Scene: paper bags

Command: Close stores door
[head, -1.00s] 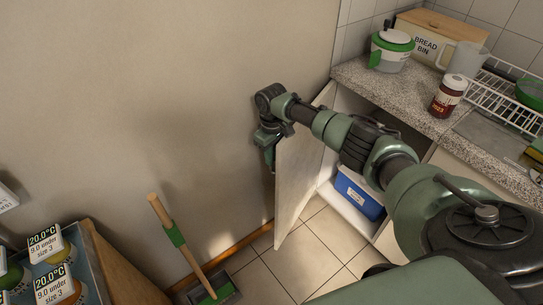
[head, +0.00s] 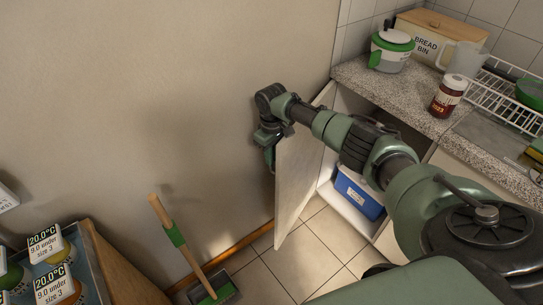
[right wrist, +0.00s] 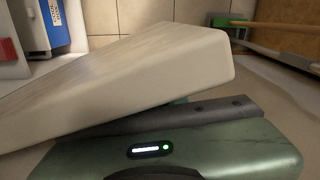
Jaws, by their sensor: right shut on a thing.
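The stores door (head: 298,178) is a pale cabinet door under the counter. It stands open, swung out towards the wall, and its inside is exposed. My right arm reaches over the door's top. My right gripper (head: 269,155) is at the door's far, wall-facing side, near its upper free edge, and is shut on the door. In the right wrist view the door (right wrist: 130,75) fills the middle as a thick pale slab against the gripper's body; the fingertips and their exact contact are hidden. My left gripper is not in view.
A blue and white box (head: 358,193) stands inside the open cabinet. The plain wall is close behind the gripper. A jar (head: 448,96) sits near the counter edge. Tiled floor before the door is clear.

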